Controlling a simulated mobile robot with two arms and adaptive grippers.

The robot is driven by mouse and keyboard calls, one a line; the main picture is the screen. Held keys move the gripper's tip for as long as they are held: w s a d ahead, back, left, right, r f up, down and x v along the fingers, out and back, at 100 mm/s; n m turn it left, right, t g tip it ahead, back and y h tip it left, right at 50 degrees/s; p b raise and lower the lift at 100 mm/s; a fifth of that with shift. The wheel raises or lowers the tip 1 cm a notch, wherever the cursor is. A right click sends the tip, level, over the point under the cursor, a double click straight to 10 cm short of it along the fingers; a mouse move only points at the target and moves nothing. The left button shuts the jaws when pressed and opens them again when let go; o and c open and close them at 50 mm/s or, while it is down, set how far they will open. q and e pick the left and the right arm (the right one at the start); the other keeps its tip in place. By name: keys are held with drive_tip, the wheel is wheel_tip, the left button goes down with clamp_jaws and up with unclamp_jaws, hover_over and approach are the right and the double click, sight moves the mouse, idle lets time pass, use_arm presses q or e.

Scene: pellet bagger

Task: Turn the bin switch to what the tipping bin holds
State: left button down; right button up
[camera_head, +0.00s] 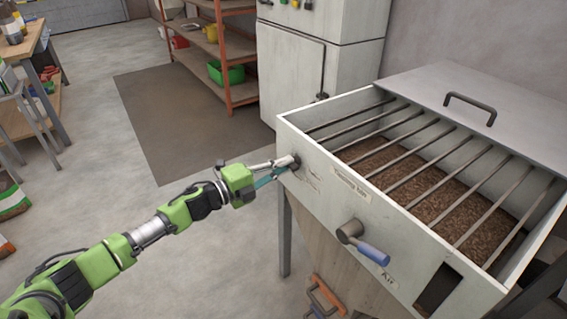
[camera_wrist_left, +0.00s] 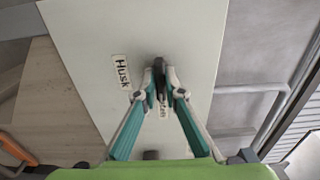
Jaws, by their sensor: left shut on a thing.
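The tipping bin (camera_head: 325,190) is a pale metal box under dark bars, and brown granular material (camera_head: 385,160) lies inside it; its exact kind is hard to tell. My left gripper (camera_head: 292,163) is at the far left end of the bin's front face. In the left wrist view, the left gripper (camera_wrist_left: 160,80) is shut on a small dark switch knob (camera_wrist_left: 159,66). A label reading "Husk" (camera_wrist_left: 121,72) is left of the knob. A second label (camera_wrist_left: 164,106) below the knob is partly hidden by the fingers. My right gripper is not in view.
A lever with a blue handle (camera_head: 373,253) sticks out of the bin front, near an "Air" label (camera_head: 389,279). A grey lid (camera_head: 470,85) with a handle lies at the bin's back. A white cabinet (camera_head: 290,70) and orange shelves (camera_head: 225,50) stand behind.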

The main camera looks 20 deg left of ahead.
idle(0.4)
use_arm(q)
drive_tip(key=c, duration=2.1)
unclamp_jaws()
drive_tip(key=shift+c, duration=0.2)
drive_tip(key=v, duration=1.2)
